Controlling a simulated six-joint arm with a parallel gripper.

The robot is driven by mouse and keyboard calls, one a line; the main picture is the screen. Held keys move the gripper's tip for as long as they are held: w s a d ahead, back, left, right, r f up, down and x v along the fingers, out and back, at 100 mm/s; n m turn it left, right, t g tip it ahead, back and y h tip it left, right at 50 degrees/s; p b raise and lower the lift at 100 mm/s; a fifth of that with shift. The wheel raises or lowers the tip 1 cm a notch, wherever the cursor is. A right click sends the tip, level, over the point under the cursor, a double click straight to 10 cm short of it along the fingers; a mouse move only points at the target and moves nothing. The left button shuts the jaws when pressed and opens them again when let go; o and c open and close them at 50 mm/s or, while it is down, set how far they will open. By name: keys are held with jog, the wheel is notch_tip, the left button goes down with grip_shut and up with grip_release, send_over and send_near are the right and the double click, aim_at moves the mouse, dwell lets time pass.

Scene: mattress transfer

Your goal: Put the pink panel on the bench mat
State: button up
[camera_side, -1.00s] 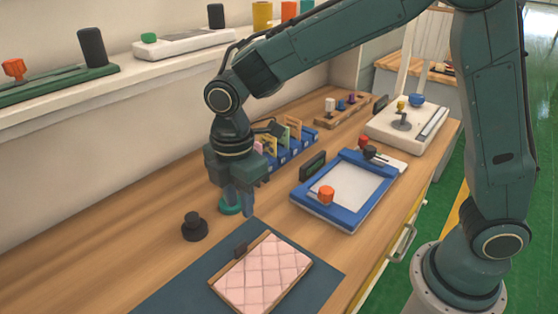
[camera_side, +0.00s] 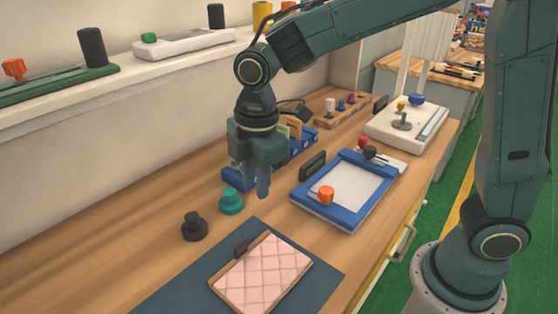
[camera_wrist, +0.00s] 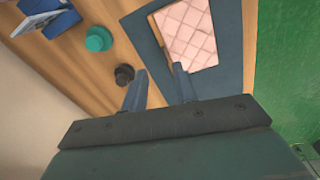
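The pink panel (camera_side: 264,272), quilted with a wooden edge and a small dark tab (camera_side: 241,249), lies flat on the dark blue-grey bench mat (camera_side: 185,290). It also shows at the top of the wrist view (camera_wrist: 188,34), on the mat (camera_wrist: 228,50). My gripper (camera_side: 254,186) hangs fingers down above the wooden bench, behind the panel and apart from it. In the wrist view its two fingers (camera_wrist: 160,86) are spread with nothing held between them. The gripper body partly hides the blue rack behind it.
A teal knob-shaped weight (camera_side: 231,202) and a black one (camera_side: 194,228) stand left of the gripper. A blue-framed tray (camera_side: 345,220) with an orange knob (camera_side: 326,195) stands to the right. Bare wood lies between the weights and tray.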

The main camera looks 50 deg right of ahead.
jog(key=s+d+r+m+t, duration=0.2)
jog(key=s+d+r+m, duration=0.2)
jog(key=s+d+m, duration=0.4)
jog(key=s+d+r+m+t, duration=0.3)
jog(key=s+d+m, duration=0.4)
jog(key=s, duration=0.3)
jog(key=shift+s+d+r+m, duration=0.25)
jog(key=shift+d+r+m, duration=0.1)
jog(key=shift+r+m, duration=0.05)
